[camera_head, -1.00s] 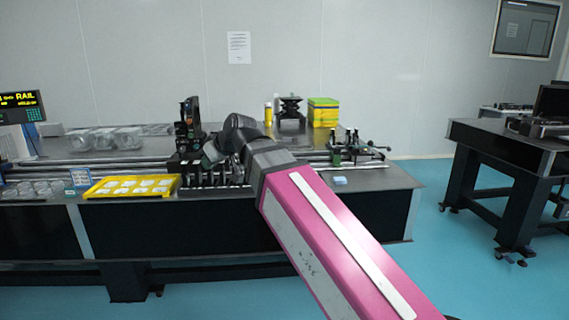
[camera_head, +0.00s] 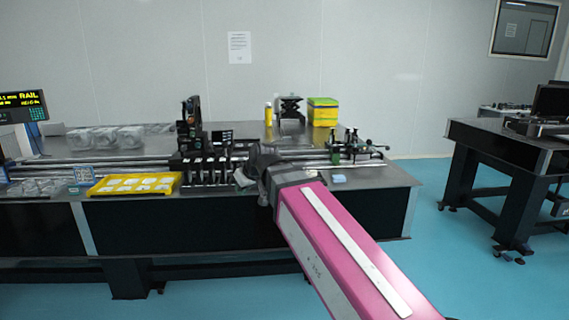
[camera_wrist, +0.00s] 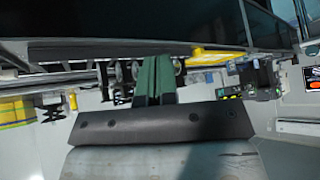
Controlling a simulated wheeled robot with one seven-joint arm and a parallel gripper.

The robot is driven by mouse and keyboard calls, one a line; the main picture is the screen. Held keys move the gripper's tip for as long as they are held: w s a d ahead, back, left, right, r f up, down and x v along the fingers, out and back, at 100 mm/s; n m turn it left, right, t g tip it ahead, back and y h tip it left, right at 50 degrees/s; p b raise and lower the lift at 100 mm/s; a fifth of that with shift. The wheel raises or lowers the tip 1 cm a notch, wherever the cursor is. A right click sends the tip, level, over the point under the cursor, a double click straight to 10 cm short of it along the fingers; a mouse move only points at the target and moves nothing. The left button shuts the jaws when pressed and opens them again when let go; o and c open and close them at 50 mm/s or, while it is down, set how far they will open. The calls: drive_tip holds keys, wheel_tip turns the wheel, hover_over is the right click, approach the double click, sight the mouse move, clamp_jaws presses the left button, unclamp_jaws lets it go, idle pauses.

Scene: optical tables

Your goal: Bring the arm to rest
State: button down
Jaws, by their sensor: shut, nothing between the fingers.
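My arm, with a pink link, reaches in from the lower right in the head view toward the front edge of the optical table (camera_head: 240,222). Its dark wrist end is over the front edge, right of the row of black holders. The fingers are hidden behind the wrist in the head view. In the wrist view my gripper (camera_wrist: 154,78) shows two green fingers side by side, closed together with nothing between them. The wrist picture is turned over, with the table across its top.
A yellow tray (camera_head: 135,184) of clear parts lies at the table's front left. A rail carries black holders (camera_head: 205,168) and an optical stage (camera_head: 350,148). A yellow-green box (camera_head: 322,111) stands behind. A second table (camera_head: 505,140) is at right, with clear floor between.

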drive_tip(key=s+d+f+m+g+h, duration=0.2)
drive_tip(key=s+d+f+m+h, duration=0.1)
drive_tip(key=d+f, duration=1.3)
drive_tip(key=s+d+f+m+g+h, duration=0.2)
drive_tip(key=d+f+m, duration=0.4)
drive_tip(key=d+f, duration=1.1)
drive_tip(key=shift+s+f+g+h, duration=0.4)
drive_tip(key=shift+f+h, duration=0.05)
drive_tip(key=shift+h, duration=0.05)
